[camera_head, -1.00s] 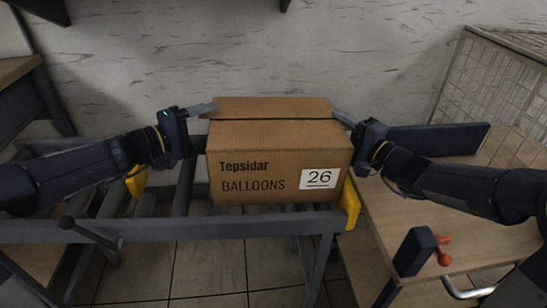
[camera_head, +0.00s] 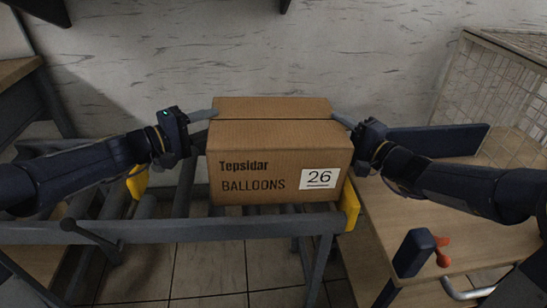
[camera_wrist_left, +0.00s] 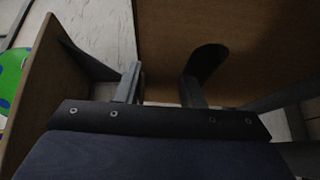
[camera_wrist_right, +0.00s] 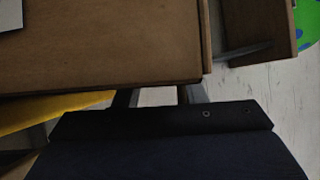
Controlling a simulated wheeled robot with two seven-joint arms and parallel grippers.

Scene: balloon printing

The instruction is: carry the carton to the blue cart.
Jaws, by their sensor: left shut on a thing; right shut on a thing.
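The carton (camera_head: 280,165) is a closed brown box printed "Tepsidar BALLOONS" with a white "26" label. It is level in the middle of the head view, over the right end of a roller conveyor. My left gripper (camera_head: 204,116) is shut on its left side near the top, and my right gripper (camera_head: 342,120) is shut on its right side near the top. Brown cardboard fills much of the left wrist view (camera_wrist_left: 235,45) and the right wrist view (camera_wrist_right: 100,45). Whether the carton's underside touches the rollers is hidden. I cannot identify a blue cart for certain.
The conveyor's grey front rail (camera_head: 170,230) has yellow end pieces (camera_head: 349,203). A wall stands close behind.

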